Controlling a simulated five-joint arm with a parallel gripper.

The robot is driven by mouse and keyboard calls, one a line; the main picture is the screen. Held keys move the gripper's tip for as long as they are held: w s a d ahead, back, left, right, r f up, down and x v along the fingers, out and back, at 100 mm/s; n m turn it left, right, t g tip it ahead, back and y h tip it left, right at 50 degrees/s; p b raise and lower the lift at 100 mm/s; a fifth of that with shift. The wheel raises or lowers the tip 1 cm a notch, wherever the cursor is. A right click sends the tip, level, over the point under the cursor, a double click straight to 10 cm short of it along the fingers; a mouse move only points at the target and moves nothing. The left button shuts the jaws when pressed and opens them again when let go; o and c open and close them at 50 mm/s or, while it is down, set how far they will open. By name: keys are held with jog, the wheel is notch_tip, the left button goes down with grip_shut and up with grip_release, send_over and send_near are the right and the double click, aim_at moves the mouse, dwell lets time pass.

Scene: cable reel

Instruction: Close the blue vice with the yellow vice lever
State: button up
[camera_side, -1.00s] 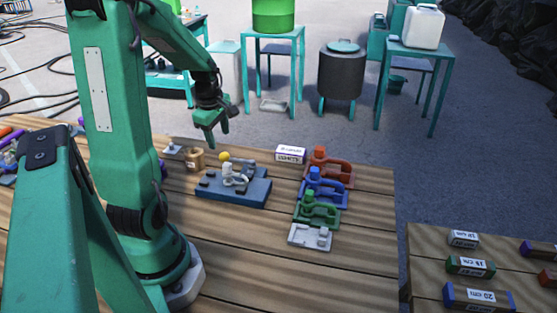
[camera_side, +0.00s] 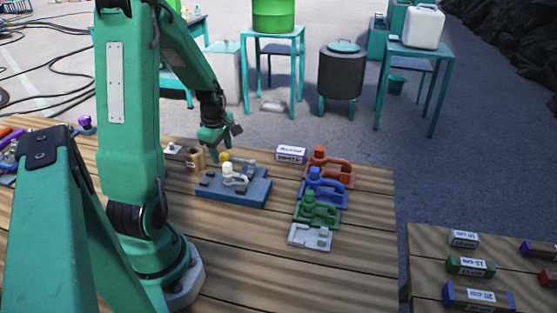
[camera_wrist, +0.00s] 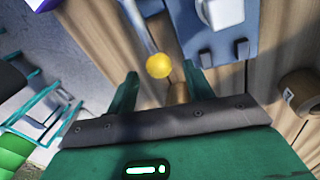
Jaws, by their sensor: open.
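The blue vice (camera_side: 258,196) lies on the wooden table, with white and grey parts on its blue base. It also shows at the top of the wrist view (camera_wrist: 228,72). The yellow vice lever knob (camera_side: 224,157) sits at the vice's far side; in the wrist view the yellow ball (camera_wrist: 158,66) ends a grey rod. My gripper (camera_side: 213,148) is just above the knob, pointing down. In the wrist view my gripper's open fingers (camera_wrist: 162,78) stand on either side of the ball, with gaps to it. Whether they are at the ball's height cannot be told.
Red (camera_side: 341,169), blue (camera_side: 333,187) and green (camera_side: 323,213) clamp-like pieces stand right of the vice. A brown wooden piece (camera_side: 196,158) stands close left of my gripper. The front of the table is clear.

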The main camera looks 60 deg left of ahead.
jog(key=shift+w+a+f, duration=0.1)
jog(key=shift+w+f, duration=0.1)
jog(key=shift+f, duration=0.7)
grip_shut()
